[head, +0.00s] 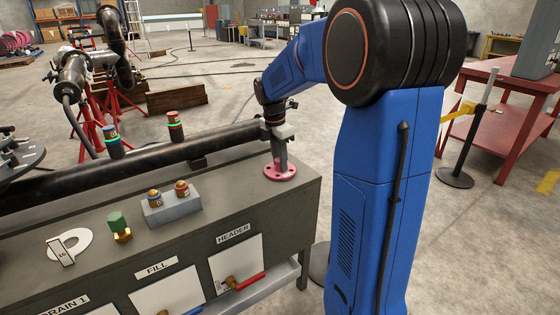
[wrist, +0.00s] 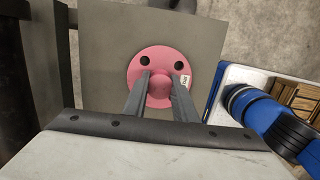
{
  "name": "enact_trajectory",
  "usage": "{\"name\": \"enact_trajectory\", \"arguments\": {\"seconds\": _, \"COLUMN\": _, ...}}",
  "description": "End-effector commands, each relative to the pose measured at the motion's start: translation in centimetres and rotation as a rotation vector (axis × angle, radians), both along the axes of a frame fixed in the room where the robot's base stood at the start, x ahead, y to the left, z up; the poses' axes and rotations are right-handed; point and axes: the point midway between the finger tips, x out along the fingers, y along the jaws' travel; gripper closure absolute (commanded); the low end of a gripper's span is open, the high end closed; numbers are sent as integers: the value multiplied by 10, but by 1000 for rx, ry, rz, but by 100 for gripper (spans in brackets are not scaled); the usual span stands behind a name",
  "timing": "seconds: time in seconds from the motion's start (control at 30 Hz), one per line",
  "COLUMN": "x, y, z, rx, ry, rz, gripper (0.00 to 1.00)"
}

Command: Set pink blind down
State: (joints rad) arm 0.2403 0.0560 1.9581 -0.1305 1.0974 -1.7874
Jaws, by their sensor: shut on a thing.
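The pink blind (head: 281,172) is a round flange disc with bolt holes. It is at the right end of the grey bench top, flat on or just above the surface; I cannot tell which. In the wrist view the pink blind (wrist: 147,60) shows two dark holes, a small white tag and a raised middle knob. My gripper (head: 279,158) points down over the disc. In the wrist view my gripper (wrist: 158,88) has its two fingers shut on the knob. The near part of the disc is hidden by the fingers.
A black pipe spool (head: 150,160) lies along the back of the bench (head: 225,210). Bare bench top surrounds the disc.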

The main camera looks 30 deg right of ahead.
Motion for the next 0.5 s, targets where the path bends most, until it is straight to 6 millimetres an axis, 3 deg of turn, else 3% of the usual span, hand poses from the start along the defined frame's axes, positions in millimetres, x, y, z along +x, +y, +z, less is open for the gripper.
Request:
{"name": "enact_trajectory", "arguments": {"seconds": 0.13, "x": 0, "y": 0, "z": -2, "rx": 0, "ry": -1, "rz": 0, "gripper": 100}}
{"name": "enact_trajectory", "arguments": {"seconds": 0.17, "x": 0, "y": 0, "z": -3, "rx": 0, "ry": 0, "rz": 0, "gripper": 70}}
{"name": "enact_trajectory", "arguments": {"seconds": 0.23, "x": 0, "y": 0, "z": -2, "rx": 0, "ry": 0, "rz": 0, "gripper": 56}}
{"name": "enact_trajectory", "arguments": {"seconds": 0.5, "x": 0, "y": 0, "z": -2, "rx": 0, "ry": 0, "rz": 0, "gripper": 56}}
